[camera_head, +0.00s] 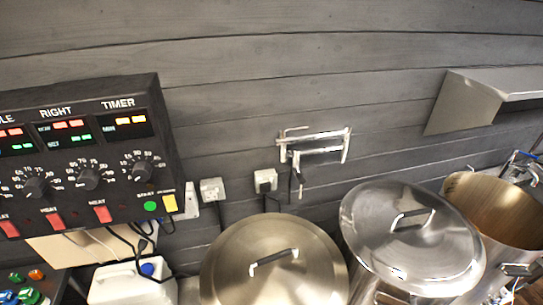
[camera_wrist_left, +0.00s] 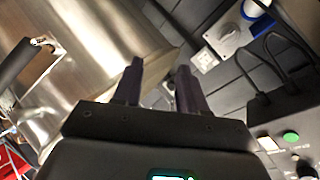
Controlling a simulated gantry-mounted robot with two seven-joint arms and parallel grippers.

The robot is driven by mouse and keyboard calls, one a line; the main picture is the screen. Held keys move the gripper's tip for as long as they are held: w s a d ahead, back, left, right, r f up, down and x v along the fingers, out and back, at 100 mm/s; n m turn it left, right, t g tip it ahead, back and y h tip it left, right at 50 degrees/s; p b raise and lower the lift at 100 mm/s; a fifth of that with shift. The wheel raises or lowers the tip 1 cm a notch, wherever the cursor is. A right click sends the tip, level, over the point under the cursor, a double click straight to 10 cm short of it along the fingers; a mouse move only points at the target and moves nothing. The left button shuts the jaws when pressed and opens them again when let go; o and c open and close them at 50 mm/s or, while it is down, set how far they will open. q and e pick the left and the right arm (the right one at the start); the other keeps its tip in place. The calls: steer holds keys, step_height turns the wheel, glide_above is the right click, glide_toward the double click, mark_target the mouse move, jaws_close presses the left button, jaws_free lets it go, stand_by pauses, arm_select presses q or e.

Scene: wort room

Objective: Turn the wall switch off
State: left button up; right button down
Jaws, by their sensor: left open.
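Two small pale wall boxes show in the head view on the dark plank wall: a left box (camera_head: 213,190) and a right box (camera_head: 265,181), each with a dark cable. Which is the wall switch, and its on or off position, I cannot tell. In the left wrist view, a small white wall plate (camera_wrist_left: 205,60) is beyond the fingers, up and right, beside a grey fitting (camera_wrist_left: 231,36) with a blue part. Neither gripper shows in the head view.
A black control panel (camera_head: 80,150) with knobs and red switches is at left. Lidded steel pots (camera_head: 275,265) (camera_head: 415,235) and an open pot (camera_head: 500,205) stand below the wall. A metal wall bracket (camera_head: 315,143) and a steel hood (camera_head: 480,100) stick out. The upper wall is clear.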

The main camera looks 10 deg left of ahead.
arm_select(q)
steer(key=s+d+n+g+h, duration=0.1)
steer(key=s+d+n+g, duration=0.1)
steer(key=s+n+g, duration=0.2)
steer(key=s+d+n+g+h, duration=0.1)
steer(key=s+d+n+g, duration=0.2)
steer(key=s, duration=0.5)
steer(key=shift+s+f+n+g, duration=0.15)
steer(key=shift+s+n+g, duration=0.3)
steer(key=shift+g, duration=0.25)
